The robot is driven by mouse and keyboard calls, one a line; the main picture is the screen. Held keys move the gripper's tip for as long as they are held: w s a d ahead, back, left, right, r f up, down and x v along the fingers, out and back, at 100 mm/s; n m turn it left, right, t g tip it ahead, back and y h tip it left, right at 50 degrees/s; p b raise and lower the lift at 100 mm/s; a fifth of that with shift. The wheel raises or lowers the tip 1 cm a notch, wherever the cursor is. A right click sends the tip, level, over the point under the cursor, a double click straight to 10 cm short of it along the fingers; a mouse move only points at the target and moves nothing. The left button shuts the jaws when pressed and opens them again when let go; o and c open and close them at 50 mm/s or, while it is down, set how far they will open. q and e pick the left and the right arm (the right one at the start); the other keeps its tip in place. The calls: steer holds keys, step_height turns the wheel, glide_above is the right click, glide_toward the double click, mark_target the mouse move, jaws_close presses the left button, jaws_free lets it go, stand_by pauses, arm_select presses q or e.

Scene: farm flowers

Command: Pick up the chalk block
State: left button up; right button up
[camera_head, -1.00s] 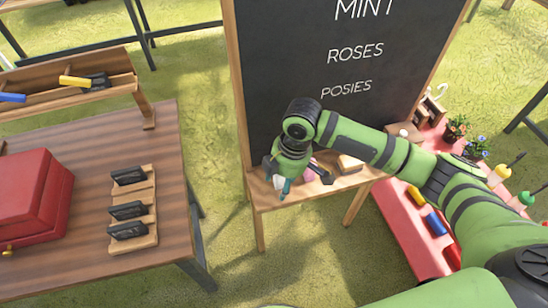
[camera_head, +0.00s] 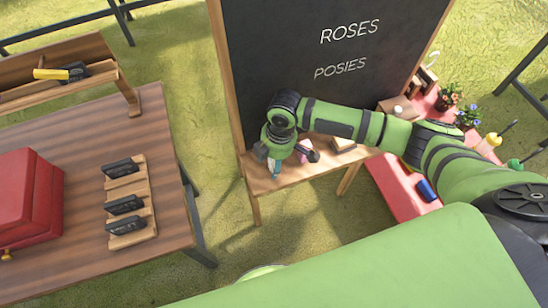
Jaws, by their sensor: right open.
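My right gripper (camera_head: 290,163) is open and points down over the wooden ledge (camera_head: 292,178) at the foot of the chalkboard (camera_head: 300,75). My left gripper is not in view.
A wooden table (camera_head: 80,125) at left holds a red box (camera_head: 25,195), a rack (camera_head: 128,235) with several dark items and a long wooden tray (camera_head: 105,75). A red stand (camera_head: 385,180) with flowerpots is at right. Grass separates table and board.

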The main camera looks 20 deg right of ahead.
steer(key=c, duration=0.3)
jaws_close()
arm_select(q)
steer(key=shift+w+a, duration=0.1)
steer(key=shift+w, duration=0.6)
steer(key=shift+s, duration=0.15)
arm_select(e)
steer(key=shift+r, duration=0.55)
step_height(320, 180, up, 3)
steer(key=shift+r+b, duration=0.1)
steer(key=shift+b, duration=0.6)
arm_select(q)
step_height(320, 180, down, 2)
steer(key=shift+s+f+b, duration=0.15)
steer(key=shift+b, duration=0.35)
arm_select(e)
steer(key=s+d+r, duration=0.3)
steer(key=s+r, duration=0.3)
steer(key=s, duration=0.5)
steer(key=shift+r, duration=0.35)
